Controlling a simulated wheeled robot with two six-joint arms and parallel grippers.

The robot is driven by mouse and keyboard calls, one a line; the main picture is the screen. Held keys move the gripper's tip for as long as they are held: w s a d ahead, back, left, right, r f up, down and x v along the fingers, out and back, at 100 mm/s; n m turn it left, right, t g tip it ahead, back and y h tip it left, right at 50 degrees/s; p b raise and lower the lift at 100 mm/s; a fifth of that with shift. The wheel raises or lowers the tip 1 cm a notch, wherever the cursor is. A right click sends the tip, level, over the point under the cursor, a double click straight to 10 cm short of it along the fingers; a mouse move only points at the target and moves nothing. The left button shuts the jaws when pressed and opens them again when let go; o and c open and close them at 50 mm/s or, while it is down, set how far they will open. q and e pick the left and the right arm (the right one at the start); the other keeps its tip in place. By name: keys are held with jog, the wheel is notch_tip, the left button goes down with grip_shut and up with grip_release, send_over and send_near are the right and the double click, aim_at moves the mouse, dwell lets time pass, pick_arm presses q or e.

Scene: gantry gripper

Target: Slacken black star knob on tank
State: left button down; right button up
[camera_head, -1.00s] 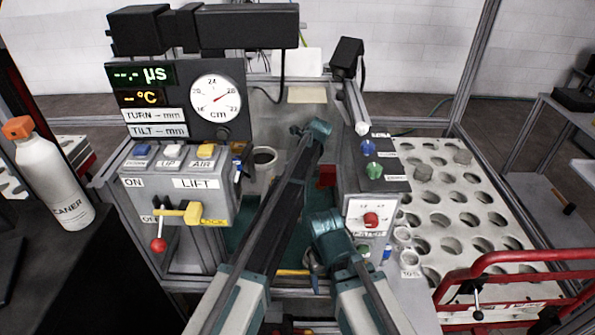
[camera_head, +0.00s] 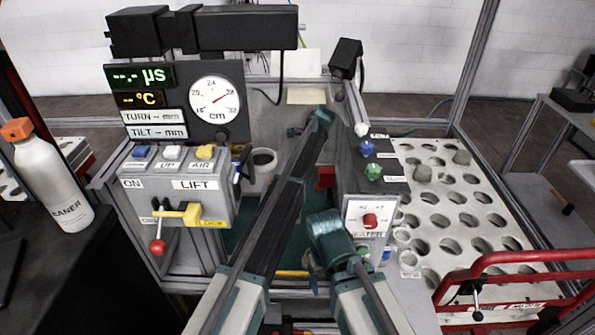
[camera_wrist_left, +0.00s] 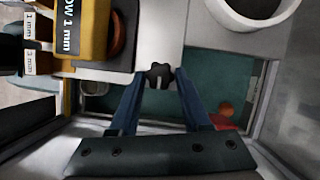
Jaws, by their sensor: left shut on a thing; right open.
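In the left wrist view the black star knob (camera_wrist_left: 158,74) sits at the lower edge of a pale panel. It is between the tips of my left gripper (camera_wrist_left: 160,80), whose two blue fingers are shut on it from both sides. In the head view my left arm reaches up to the tank area; its fingers and the knob are hard to make out there. My right gripper (camera_head: 313,270) is low in the middle of the head view, open and empty, partly hidden by its own wrist.
A lift panel (camera_head: 196,184) with a red-ball lever stands left of my arms. A panel with a red knob (camera_head: 370,220) is close on the right. A perforated tray (camera_head: 470,240) and red rail (camera_head: 520,256) lie farther right. A white bottle (camera_head: 50,180) stands at far left.

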pick_arm(q)
jog(key=shift+w+n+g, duration=0.1)
jog(key=shift+n+g, duration=0.2)
jog(key=shift+n, duration=0.6)
jog(key=shift+c, duration=1.9)
grip_release()
